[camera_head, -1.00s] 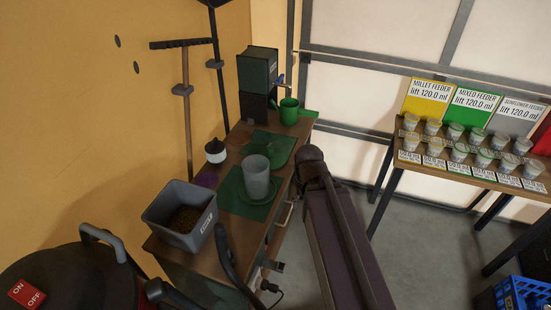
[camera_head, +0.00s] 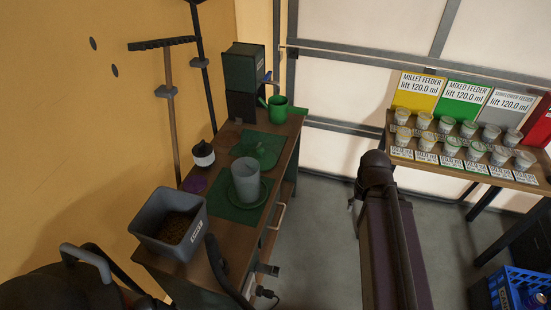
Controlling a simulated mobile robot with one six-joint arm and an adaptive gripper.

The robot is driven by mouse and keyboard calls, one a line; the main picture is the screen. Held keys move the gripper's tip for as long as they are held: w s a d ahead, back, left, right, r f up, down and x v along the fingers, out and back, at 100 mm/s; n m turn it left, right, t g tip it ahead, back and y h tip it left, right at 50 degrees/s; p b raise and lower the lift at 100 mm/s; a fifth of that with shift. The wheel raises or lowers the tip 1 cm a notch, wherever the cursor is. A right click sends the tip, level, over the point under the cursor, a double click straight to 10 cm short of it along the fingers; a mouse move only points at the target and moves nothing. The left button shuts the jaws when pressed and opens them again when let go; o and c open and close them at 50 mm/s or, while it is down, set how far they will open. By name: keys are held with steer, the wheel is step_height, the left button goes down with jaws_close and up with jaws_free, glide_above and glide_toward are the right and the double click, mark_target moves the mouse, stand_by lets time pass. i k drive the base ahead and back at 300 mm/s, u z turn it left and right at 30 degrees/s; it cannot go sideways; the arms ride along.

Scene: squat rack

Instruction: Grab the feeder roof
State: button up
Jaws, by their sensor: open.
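A green, shallow cone-like piece that looks like the feeder roof (camera_head: 267,153) lies on a dark green mat on the wooden bench (camera_head: 225,252). In front of it, a grey translucent cylinder (camera_head: 246,182) stands upright on a green round plate, on a second green mat. My arm, dark purple with a black joint, rises at the right of the bench, apart from the roof. My gripper cannot be made out in this view; it seems hidden behind the arm or outside the picture.
A grey bin (camera_head: 160,232) of brown grains stands at the bench's near left. A green watering can (camera_head: 275,106), a dark dispenser (camera_head: 245,72) and a small dark-and-white pot (camera_head: 203,153) stand farther back. A table with several cups (camera_head: 470,128) is at right, above a blue crate (camera_head: 521,290).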

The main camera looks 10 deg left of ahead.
mark_target(267, 160)
steer(key=z, duration=0.3)
steer(key=k, duration=1.3)
steer(key=u, duration=0.75)
steer(key=i, duration=1)
steer(key=z, duration=0.05)
